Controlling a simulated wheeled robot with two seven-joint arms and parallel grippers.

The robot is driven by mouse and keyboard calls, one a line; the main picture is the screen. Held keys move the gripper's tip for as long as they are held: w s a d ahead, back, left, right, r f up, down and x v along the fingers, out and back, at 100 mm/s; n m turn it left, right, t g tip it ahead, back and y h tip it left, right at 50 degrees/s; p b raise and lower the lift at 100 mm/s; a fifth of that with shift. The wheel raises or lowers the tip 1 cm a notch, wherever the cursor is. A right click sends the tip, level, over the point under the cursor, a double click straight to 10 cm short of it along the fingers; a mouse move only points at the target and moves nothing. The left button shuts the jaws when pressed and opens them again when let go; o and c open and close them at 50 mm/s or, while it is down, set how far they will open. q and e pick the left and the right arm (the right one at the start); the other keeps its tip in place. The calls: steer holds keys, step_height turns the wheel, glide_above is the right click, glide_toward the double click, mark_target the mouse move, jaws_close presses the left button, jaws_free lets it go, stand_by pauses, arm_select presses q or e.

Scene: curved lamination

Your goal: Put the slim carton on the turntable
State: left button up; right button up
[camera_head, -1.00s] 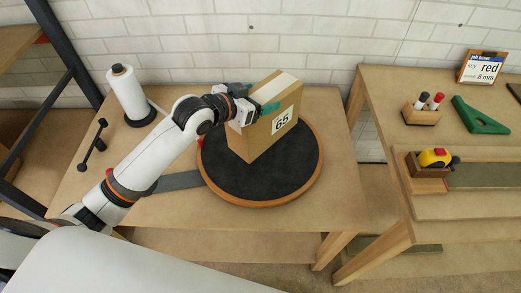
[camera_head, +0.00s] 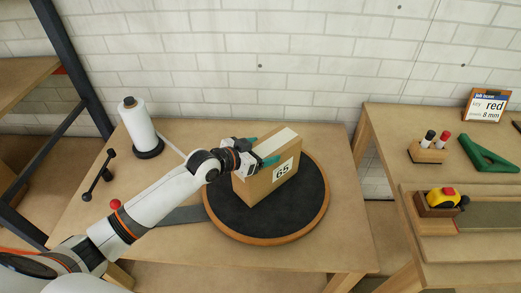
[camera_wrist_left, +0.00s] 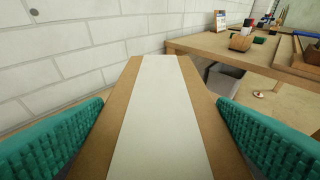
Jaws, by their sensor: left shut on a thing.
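The slim carton (camera_head: 258,188) is a brown cardboard box with a white tape strip on top and a label reading 65. It stands upright on the black top of the round turntable (camera_head: 306,215), which has a wooden rim. My left gripper (camera_head: 262,153) is shut on the carton near its top, with teal finger pads on either side. In the left wrist view the carton's taped top (camera_wrist_left: 158,110) lies between both pads. The carton's underside is hidden, but it appears to rest on the turntable. My right gripper is not in view.
A white roll on a stand (camera_head: 140,128) and a black handled tool (camera_head: 98,175) are at the table's left. A second bench at the right holds a marker block (camera_head: 427,153), a green triangle (camera_head: 488,155), a yellow tape measure (camera_head: 441,197) and a sign (camera_head: 486,105).

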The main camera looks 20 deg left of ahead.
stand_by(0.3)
arm_select(q)
steer(key=o, duration=1.8)
steer(key=shift+f, duration=0.15)
steer(key=shift+r, duration=0.2)
steer(key=shift+s+a, duration=0.2)
steer(key=shift+s, duration=0.15)
steer(key=b+v, duration=0.1)
steer(key=v, duration=1)
steer(key=shift+s+r, duration=0.1)
